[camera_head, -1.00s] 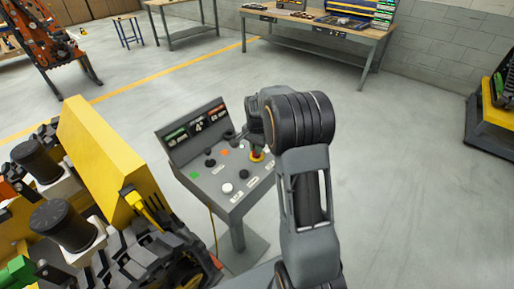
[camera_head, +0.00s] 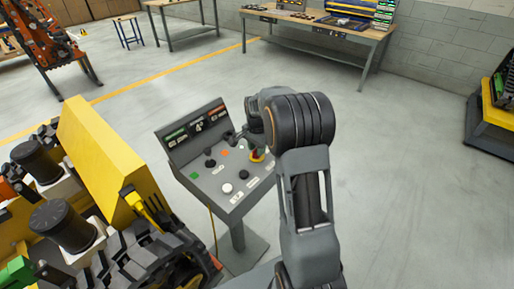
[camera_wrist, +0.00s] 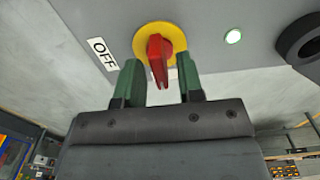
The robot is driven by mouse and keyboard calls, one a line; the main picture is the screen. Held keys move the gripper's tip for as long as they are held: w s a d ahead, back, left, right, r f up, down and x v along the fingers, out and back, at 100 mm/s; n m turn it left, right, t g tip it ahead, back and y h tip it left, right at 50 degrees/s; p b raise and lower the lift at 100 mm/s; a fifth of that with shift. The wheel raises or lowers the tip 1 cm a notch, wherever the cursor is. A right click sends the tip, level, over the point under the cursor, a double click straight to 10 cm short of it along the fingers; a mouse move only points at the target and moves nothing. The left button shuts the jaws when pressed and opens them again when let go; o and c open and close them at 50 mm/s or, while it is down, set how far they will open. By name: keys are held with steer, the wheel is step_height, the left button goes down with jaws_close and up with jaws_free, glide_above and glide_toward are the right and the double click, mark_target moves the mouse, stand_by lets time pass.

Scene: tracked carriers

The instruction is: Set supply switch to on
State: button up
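The supply switch is a red handle (camera_wrist: 158,55) on a round yellow plate (camera_wrist: 174,37), set in the grey panel of a control console (camera_head: 212,185). In the wrist view an OFF label (camera_wrist: 102,54) sits left of the plate, and the handle points down the picture. My gripper (camera_wrist: 160,80) is open, with one green finger on each side of the handle. A gap shows on both sides; I cannot tell exactly how deep the fingers reach.
The console carries several other buttons. Yellow and black machinery (camera_head: 105,150) stands close on its left. Open floor (camera_head: 420,190) lies to the right.

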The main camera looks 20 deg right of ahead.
step_height(320, 180, up, 14)
steer(key=shift+f, duration=0.1)
stand_by(0.7)
stand_by(0.4)
steer(key=shift+s+a+f+n+t, duration=0.6)
steer(key=shift+s+a+n, duration=1.45)
steer(key=shift+s, duration=1.65)
steer(key=shift+s+a+f+n+t, duration=0.6)
steer(key=shift+s+a+n, duration=0.95)
steer(key=shift+s+n, duration=1.5)
steer(key=shift+s+a+f+n+t, duration=0.3)
steer(key=shift+s+a+n+t, duration=0.95)
steer(key=shift+s, duration=3.05)
steer(key=shift+a+n+g, duration=0.25)
steer(key=shift+a+g, duration=0.2)
steer(key=shift+a, duration=0.05)
